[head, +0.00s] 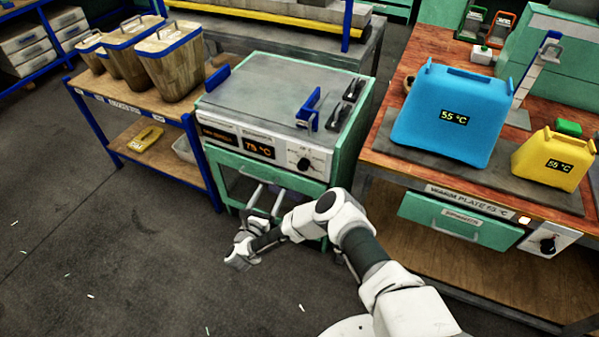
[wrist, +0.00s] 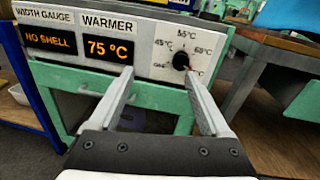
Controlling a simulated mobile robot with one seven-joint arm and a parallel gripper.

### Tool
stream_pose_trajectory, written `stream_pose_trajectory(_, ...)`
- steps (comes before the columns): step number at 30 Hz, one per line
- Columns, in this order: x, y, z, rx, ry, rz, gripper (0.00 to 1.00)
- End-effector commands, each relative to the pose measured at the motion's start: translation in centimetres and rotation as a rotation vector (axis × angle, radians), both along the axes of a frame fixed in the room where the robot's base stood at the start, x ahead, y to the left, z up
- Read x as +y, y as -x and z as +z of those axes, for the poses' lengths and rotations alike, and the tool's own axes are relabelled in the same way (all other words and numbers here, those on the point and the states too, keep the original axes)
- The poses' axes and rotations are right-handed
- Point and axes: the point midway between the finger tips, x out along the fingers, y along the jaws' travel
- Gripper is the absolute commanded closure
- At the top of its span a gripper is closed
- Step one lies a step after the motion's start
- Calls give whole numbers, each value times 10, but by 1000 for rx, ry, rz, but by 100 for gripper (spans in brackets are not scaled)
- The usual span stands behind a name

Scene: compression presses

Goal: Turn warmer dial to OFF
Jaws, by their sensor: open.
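The warmer dial (head: 304,163) is a black knob on the white front panel of the green press cabinet. It also shows in the wrist view (wrist: 181,61), with OFF marked at its lower left and its pointer seemingly toward the lower right. The warmer display (wrist: 109,48) reads 75 °C. My gripper (wrist: 160,72) is open and empty, its fingers pointing at the panel. The right fingertip appears just below the dial in the wrist view; contact cannot be told. In the head view, my gripper (head: 272,190) is low in front of the cabinet, left of the dial.
A width gauge display (wrist: 50,39) reads NO SHELL. A blue-framed shelf (head: 150,110) with bins stands left of the cabinet. At right, a bench holds a blue container (head: 452,115), a yellow container (head: 553,160) and another black dial (head: 547,243).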

Motion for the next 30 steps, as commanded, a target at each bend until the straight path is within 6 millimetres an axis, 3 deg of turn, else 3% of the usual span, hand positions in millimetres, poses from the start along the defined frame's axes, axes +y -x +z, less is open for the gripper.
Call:
stream_pose_trajectory(3, -16, 22, -22, -11, -41, -75, 19)
stream_pose_trajectory(8, -25, 34, -33, -21, -63, -116, 19)
stream_pose_trajectory(19, -24, 30, -48, 3, -58, -112, 19)
stream_pose_trajectory(30, -25, 20, -49, 7, -58, -107, 19)
